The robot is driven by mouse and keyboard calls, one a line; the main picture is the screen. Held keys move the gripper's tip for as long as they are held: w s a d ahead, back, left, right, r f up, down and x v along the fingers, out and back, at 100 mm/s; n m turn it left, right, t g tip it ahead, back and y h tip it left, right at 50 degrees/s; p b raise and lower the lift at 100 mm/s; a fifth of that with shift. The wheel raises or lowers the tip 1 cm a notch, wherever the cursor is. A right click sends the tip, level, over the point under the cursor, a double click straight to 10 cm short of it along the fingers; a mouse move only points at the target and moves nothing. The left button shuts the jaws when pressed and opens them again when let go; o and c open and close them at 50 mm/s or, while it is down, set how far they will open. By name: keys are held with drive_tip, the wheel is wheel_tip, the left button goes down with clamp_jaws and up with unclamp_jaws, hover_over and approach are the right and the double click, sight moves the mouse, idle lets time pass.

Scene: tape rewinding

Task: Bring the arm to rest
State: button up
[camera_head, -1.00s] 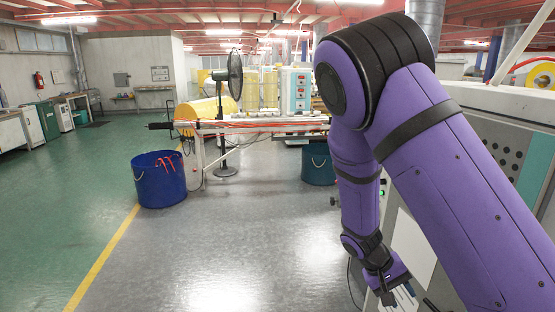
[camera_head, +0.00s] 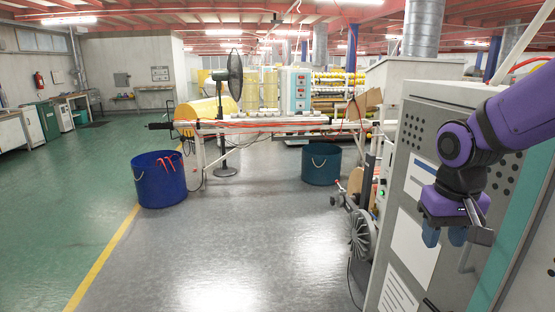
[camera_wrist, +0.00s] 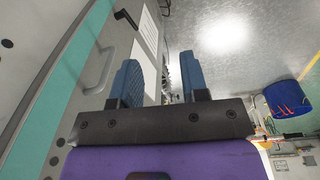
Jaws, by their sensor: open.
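My gripper (camera_head: 445,237) is at the right of the head view, in front of the grey machine cabinet, with its fingers pointing down. In the wrist view my gripper (camera_wrist: 160,85) shows two blue fingers standing apart, with nothing between them. My purple arm comes in from the right edge of the head view. I cannot tell whether the gripper touches the cabinet.
The grey cabinet (camera_head: 412,165) with a teal stripe stands close at right. A wheel-like reel (camera_head: 361,235) stands beside it. A blue bin (camera_head: 160,182) and a teal bin (camera_head: 320,165) stand further off. The grey floor (camera_head: 250,250) in the middle is clear.

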drive_tip(key=s+r+t, duration=0.4)
drive_tip(key=s+r, duration=0.6)
drive_tip(key=s, duration=0.2)
drive_tip(key=shift+s+d+r+n+y, duration=0.2)
drive_tip(key=shift+r+n+y, duration=0.1)
drive_tip(key=shift+n, duration=0.1)
drive_tip(key=shift+c, duration=0.2)
